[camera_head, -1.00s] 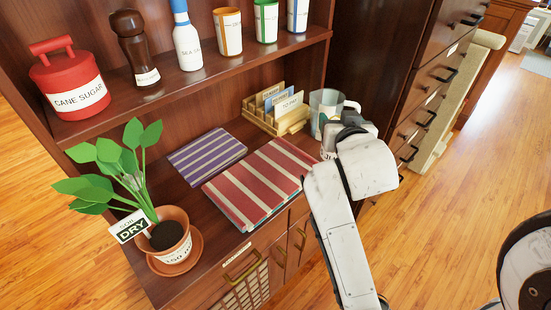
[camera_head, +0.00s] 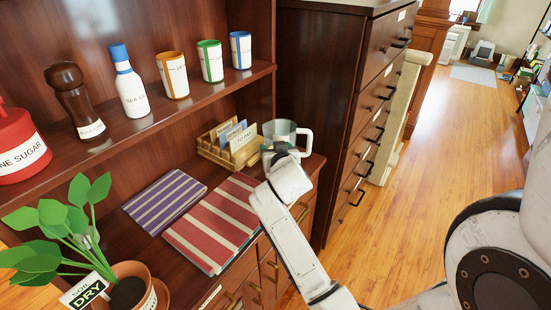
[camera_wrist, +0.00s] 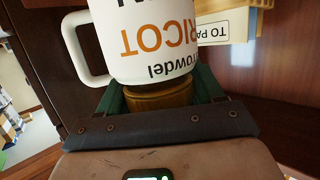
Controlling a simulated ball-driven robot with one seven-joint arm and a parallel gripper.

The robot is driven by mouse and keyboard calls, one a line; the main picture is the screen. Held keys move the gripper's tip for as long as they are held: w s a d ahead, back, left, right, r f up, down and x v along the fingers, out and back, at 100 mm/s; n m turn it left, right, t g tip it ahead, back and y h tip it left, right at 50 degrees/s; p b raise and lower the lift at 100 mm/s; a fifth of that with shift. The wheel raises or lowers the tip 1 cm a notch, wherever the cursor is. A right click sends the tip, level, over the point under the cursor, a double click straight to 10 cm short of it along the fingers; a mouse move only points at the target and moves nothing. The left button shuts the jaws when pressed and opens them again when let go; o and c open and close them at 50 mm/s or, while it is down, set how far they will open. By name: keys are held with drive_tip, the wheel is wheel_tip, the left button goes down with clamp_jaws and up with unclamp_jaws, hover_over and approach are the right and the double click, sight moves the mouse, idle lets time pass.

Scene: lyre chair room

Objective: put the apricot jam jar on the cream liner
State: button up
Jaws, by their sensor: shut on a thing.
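The apricot jam jar (camera_wrist: 150,40) is white with a side handle and orange lettering. I cannot identify the cream liner in these views.
A wooden letter rack (camera_head: 228,148) stands left of the jar. Red striped cloth (camera_head: 212,225) and purple striped cloth (camera_head: 165,200) lie on the counter (camera_head: 145,248). A potted plant (camera_head: 75,235) is at left. A shelf with containers hangs above. A dark chest of drawers (camera_head: 365,120) rises at right.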

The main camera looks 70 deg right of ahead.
drive_tip(key=shift+f, duration=1.55)
drive_tip(key=shift+f, duration=0.1)
drive_tip(key=shift+f, duration=0.1)
drive_tip(key=o, duration=1.5)
